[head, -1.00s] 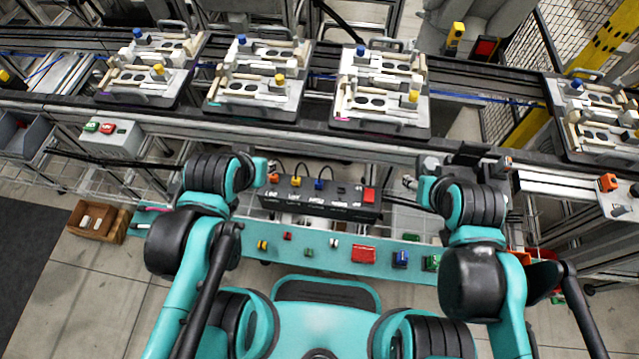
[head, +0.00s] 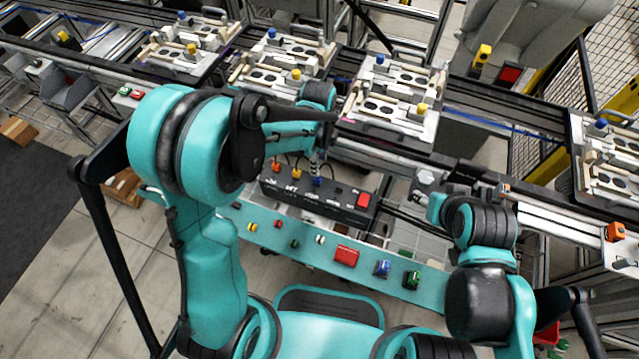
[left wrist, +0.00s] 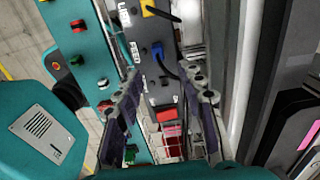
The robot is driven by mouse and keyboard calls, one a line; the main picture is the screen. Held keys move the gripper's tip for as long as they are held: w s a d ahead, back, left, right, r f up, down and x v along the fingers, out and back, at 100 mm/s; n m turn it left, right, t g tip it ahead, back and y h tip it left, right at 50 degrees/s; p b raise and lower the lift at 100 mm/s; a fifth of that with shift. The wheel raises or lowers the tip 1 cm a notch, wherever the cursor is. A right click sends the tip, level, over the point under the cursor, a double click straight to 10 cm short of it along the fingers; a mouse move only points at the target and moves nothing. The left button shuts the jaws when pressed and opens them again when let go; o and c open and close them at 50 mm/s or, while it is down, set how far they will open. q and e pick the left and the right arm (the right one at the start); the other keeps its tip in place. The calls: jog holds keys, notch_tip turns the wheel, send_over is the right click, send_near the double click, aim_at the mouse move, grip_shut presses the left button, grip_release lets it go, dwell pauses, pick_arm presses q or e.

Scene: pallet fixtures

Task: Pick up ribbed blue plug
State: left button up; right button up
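A blue plug (head: 318,181) with a cable sits on top of the black labelled box, beside a yellow and an orange plug. It also shows in the left wrist view (left wrist: 157,50), upper middle, just beyond the fingertips. Any ribs are too small to make out. My left gripper (left wrist: 165,76) is open, its two fingers apart with nothing between them. In the head view it hangs just above the blue plug, partly hidden by my left arm. My right gripper (head: 424,180) is to the right of the box, too small to read.
The black box (head: 340,207) has a red switch (head: 363,199) at its right end. A teal shelf (head: 310,253) in front holds several small parts, including a blue one (head: 382,268). The conveyor with pallet fixtures (head: 390,95) runs behind. A brown bin (head: 122,187) stands at left.

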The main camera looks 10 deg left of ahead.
aim_at(317, 178)
pick_arm(q)
notch_tip(317, 178, down, 3)
jog(key=shift+b, duration=0.55)
jog(key=f+b, duration=0.2)
jog(key=f, duration=0.3)
jog(key=shift+a+f+b, duration=0.2)
jog(key=shift+a+b, duration=0.05)
jog(key=shift+b, duration=0.15)
jog(key=shift+s+r, duration=0.1)
jog(key=shift+r, duration=0.05)
grip_shut()
